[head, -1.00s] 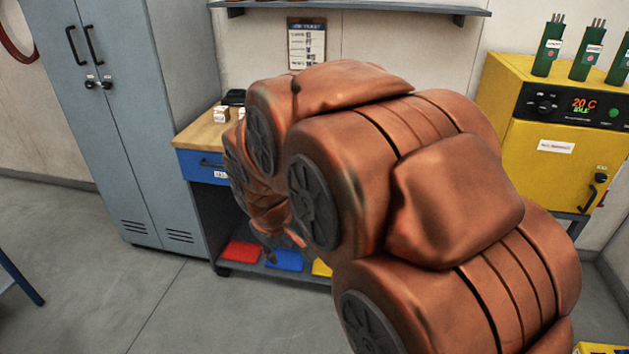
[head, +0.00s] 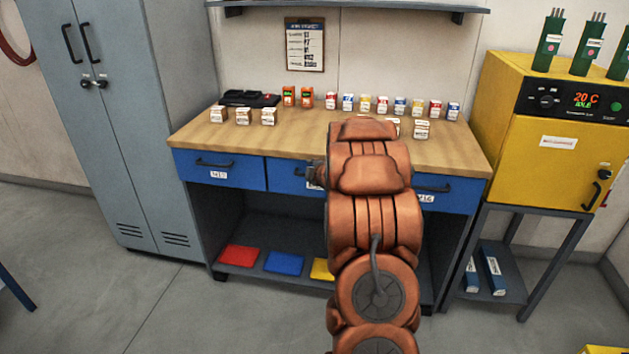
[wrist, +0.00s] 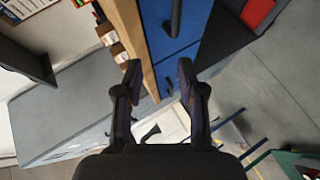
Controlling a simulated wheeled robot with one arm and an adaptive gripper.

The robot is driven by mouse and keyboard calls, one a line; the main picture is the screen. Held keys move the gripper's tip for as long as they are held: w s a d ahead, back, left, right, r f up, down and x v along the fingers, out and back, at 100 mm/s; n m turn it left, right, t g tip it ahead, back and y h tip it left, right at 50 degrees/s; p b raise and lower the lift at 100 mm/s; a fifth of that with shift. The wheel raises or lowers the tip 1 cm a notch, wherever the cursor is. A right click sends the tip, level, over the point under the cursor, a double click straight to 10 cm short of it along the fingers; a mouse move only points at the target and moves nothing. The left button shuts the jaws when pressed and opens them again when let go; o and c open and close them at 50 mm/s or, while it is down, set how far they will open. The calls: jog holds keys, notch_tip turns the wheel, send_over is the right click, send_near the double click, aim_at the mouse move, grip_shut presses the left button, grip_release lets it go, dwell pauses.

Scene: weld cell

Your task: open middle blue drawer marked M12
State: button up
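The blue middle drawer (head: 287,178) is shut in the workbench front. My arm and gripper cover its right part and most of its label, so I cannot read the mark or see its handle clearly. My gripper (head: 315,174) shows in the head view as a small dark shape in front of this drawer; contact cannot be told there. In the wrist view my gripper (wrist: 158,78) is open, with nothing between its fingertips. Beyond the fingers a blue drawer front (wrist: 168,42) with a dark handle (wrist: 176,16) shows; I cannot tell which drawer it is.
A left blue drawer (head: 240,172) and a right blue drawer (head: 458,198), labelled M16, are shut. Small boxes stand on the wooden worktop (head: 290,140). A grey locker (head: 125,120) stands left, a yellow oven (head: 545,145) right.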

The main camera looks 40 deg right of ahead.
jog(key=s+d+f+n+t+y+b, duration=0.2)
jog(key=d+f+n+t, duration=0.2)
jog(key=d+f, duration=0.25)
jog(key=shift+a+p+x, duration=0.2)
jog(key=shift+p+x, duration=0.2)
jog(key=shift+x, duration=0.95)
jog(key=shift+a+p+x, duration=0.15)
jog(key=shift+p+x, duration=0.2)
jog(key=shift+x, duration=1)
jog(key=shift+a+p+x, duration=0.2)
jog(key=shift+p+x, duration=0.2)
jog(key=shift+x, duration=0.9)
jog(key=shift+f, duration=0.1)
grip_shut()
